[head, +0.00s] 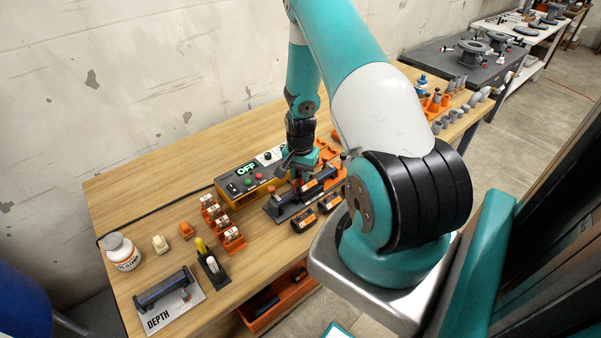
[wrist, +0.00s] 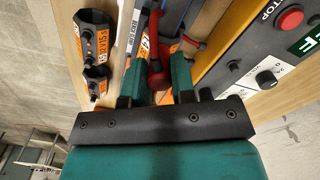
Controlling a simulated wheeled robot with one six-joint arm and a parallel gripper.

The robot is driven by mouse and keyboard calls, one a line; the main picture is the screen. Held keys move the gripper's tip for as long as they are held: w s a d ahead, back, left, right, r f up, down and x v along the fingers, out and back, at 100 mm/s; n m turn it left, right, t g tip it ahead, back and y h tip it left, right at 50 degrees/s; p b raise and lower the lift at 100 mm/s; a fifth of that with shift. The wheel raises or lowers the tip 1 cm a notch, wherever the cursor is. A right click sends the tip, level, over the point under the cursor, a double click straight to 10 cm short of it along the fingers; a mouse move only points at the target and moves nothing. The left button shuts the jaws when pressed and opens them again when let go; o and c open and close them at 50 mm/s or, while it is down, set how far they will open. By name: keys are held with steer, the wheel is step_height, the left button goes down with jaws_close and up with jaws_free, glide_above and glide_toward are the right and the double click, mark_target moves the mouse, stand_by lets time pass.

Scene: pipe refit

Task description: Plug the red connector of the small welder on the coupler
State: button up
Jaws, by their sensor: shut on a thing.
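My gripper (wrist: 158,88) has its two teal fingers closed around a red connector (wrist: 156,68) in the wrist view. The connector's tip points toward a dark part with an orange label, which looks like the coupler (wrist: 145,45); I cannot tell whether they touch. In the head view my gripper (head: 298,176) is low over the dark pipe fixture (head: 278,211), and the connector is mostly hidden. The small welder (head: 243,186), a yellow and black box with a display reading OFF, sits just left of it. A second red part (wrist: 194,43) shows beside the fingers in the wrist view.
Two black fittings with orange labels (head: 303,220) (head: 330,202) lie in front of the fixture. Bare tabletop lies behind the welder.

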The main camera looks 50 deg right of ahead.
steer(key=shift+f, duration=0.3)
stand_by(0.5)
steer(key=o, duration=1)
steer(key=shift+o, duration=0.5)
steer(key=shift+r, duration=0.1)
steer(key=shift+r+p, duration=2.4)
steer(key=shift+r, duration=1.35)
